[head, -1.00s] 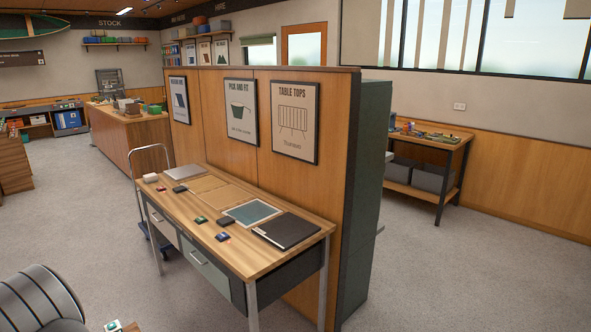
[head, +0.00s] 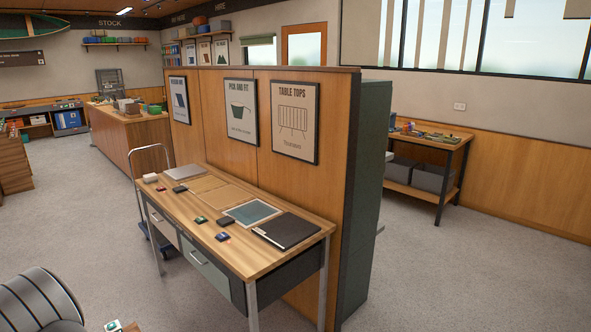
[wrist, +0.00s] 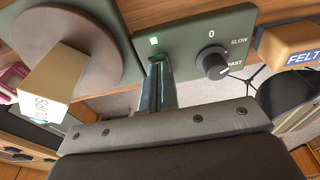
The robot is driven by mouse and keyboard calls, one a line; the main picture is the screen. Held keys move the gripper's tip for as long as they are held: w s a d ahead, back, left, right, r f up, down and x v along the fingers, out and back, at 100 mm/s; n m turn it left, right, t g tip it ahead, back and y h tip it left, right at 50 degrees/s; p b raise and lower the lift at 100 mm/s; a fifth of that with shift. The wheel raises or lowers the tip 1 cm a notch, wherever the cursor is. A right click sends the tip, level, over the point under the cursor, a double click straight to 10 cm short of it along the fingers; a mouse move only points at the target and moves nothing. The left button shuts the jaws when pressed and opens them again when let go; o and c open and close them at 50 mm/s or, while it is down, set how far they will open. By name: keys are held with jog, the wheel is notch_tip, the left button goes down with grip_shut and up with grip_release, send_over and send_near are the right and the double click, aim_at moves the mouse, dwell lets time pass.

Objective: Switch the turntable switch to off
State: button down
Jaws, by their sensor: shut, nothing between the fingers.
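In the wrist view, a green panel (wrist: 190,32) carries a black rotary knob (wrist: 210,64) with the marks 0, SLOW and FAST. The knob's white pointer line lies toward the FAST side. A small square light (wrist: 154,41) on the panel glows green. The round brown-grey turntable (wrist: 105,40) is at upper left, with a box marked CLIPS (wrist: 55,80) on it. My gripper (wrist: 158,66) is shut and empty, its fingertips just below the light and left of the knob, apart from the knob. The head view shows neither my gripper nor a turntable I can make out.
An orange block marked FELT (wrist: 290,45) is right of the panel in the wrist view. A dark round thing (wrist: 285,100) is below it. In the head view, a wooden desk (head: 185,215) with flat items stands before a partition; open floor (head: 440,280) lies to its right.

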jog(key=shift+f, duration=0.25)
jog(key=shift+r, duration=3.55)
notch_tip(320, 180, down, 7)
jog(key=shift+r, duration=0.1)
